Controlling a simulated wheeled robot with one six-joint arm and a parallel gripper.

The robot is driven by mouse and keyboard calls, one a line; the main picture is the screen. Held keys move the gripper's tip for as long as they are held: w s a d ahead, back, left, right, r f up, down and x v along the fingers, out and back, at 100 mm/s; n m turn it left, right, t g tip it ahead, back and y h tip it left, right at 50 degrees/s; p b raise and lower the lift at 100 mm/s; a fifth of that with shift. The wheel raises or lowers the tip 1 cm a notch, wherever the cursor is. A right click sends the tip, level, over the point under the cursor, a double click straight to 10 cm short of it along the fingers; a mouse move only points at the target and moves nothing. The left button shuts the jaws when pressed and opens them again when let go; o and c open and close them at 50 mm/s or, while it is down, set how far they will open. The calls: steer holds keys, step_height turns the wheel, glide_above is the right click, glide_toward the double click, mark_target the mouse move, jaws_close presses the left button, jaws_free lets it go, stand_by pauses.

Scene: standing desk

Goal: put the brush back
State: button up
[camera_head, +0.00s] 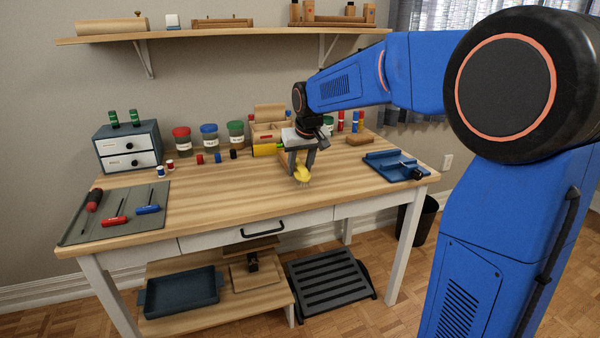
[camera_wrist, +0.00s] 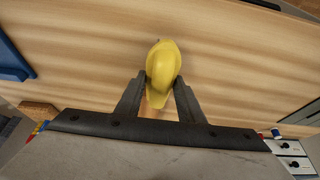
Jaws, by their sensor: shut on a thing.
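My gripper (camera_head: 301,164) is above the middle of the desk, pointing down. It is shut on a yellow thing, which looks like the brush (camera_head: 302,174), with pale bristles at its lower end in the head view. In the wrist view the yellow brush (camera_wrist: 162,68) sits between the two fingers of my gripper (camera_wrist: 160,82). Whether the bristles touch the desk top (camera_head: 240,202) I cannot tell. A wooden organizer (camera_head: 268,114) with a yellow item at its front stands behind my gripper, partly hidden by it.
A grey mat (camera_head: 75,228) with screwdriver and T-handled tools lies at left. A small drawer unit (camera_head: 128,148), lidded jars (camera_head: 209,136) and small spools (camera_head: 217,157) line the back. The front middle of the desk is clear.

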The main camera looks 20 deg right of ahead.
steer(key=shift+f, duration=0.85)
steer(key=shift+f, duration=0.15)
steer(key=o, duration=1)
